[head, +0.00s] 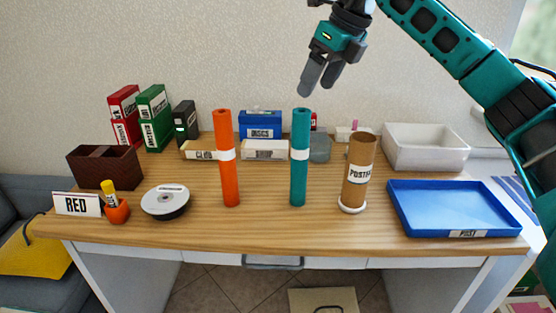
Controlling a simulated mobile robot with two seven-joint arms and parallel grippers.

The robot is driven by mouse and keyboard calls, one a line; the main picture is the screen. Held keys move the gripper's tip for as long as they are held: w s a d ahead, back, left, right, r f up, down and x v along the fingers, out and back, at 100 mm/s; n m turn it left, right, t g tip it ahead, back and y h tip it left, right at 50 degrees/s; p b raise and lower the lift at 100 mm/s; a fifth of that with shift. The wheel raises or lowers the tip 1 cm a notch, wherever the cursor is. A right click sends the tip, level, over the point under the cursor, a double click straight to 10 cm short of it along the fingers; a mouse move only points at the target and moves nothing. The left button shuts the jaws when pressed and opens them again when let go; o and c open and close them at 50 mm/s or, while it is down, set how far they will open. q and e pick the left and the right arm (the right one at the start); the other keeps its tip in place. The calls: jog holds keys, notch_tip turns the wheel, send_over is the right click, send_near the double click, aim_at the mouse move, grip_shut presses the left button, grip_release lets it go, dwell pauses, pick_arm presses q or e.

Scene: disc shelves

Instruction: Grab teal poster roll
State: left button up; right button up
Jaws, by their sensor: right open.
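The teal poster roll (300,140) stands upright on the wooden desk, a little right of the middle, with a white band around it. My right gripper (317,84) is above and behind the roll's top in the picture, fingers pointing down, apart from it. It is open and empty. My left gripper is not in the head view.
An orange roll (229,180) stands left of the teal one. A brown poster tube (358,186) stands close on its right. A blue tray (455,208) and a white bin (426,150) are at the right. Boxes line the back. The desk in front of the teal roll is clear.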

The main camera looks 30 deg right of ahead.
aim_at(299, 122)
jog(key=shift+h, duration=0.3)
jog(key=x, duration=0.4)
jog(key=d+x, duration=0.1)
jog(key=shift+w+f+b, duration=0.3)
jog(key=shift+f+b, duration=0.1)
jog(key=x, duration=0.2)
jog(key=a+x, duration=0.1)
jog(key=x, duration=0.2)
jog(key=shift+w+f, duration=0.1)
jog(key=shift+w, duration=0.15)
jog(key=shift+w+f, duration=0.1)
jog(key=shift+f, duration=0.15)
grip_shut()
